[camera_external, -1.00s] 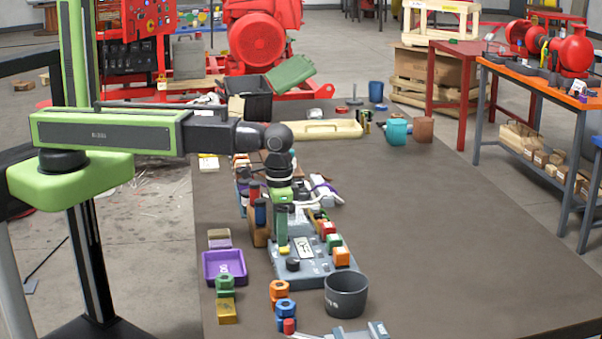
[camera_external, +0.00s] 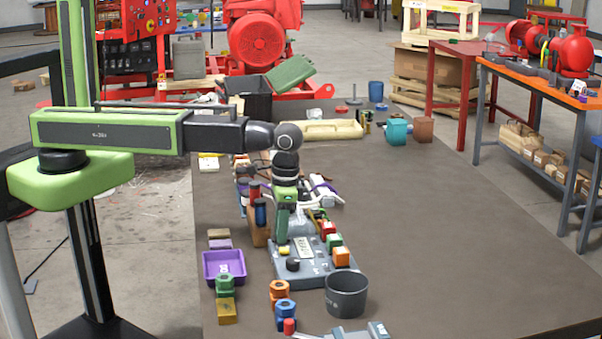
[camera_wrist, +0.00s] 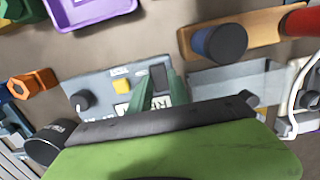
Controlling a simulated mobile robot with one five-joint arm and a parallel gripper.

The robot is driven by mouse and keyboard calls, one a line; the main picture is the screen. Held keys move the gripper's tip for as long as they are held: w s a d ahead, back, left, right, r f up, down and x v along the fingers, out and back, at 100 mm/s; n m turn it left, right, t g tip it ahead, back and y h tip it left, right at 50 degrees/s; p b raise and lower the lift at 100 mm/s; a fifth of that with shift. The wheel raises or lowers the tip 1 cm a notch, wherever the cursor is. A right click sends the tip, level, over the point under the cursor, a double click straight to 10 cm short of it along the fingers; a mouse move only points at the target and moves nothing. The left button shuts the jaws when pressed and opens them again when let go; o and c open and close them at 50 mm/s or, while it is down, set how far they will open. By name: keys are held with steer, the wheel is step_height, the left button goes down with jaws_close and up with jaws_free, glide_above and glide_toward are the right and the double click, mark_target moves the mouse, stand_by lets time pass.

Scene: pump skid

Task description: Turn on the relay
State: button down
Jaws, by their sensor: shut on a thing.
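A grey control panel (camera_external: 316,272) lies on the table, with a black round knob (camera_external: 293,264) and a yellow button (camera_external: 284,250). The wrist view shows the panel (camera_wrist: 100,77) too, with the knob (camera_wrist: 82,101), the yellow button (camera_wrist: 122,86) and a dark block (camera_wrist: 158,76). My gripper (camera_external: 281,241) points down at the panel, just behind the yellow button. In the wrist view my green fingers (camera_wrist: 157,92) are closed at the dark block, which shows between their tips. The fingers partly hide it. I cannot read which part is labelled as the relay.
Coloured blocks (camera_external: 341,257) line the panel's right edge. A dark grey cup (camera_external: 346,296) stands in front right. A purple tray (camera_external: 224,266) is at left. A wooden holder with blue and red cylinders (camera_external: 260,211) stands close behind left. The table's right side is clear.

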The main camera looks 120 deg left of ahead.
steer(key=c, duration=1.2)
jaws_free()
steer(key=shift+r, duration=0.1)
step_height(320, 180, up, 17)
steer(key=w+a+p, duration=0.1)
steer(key=p, duration=1.6)
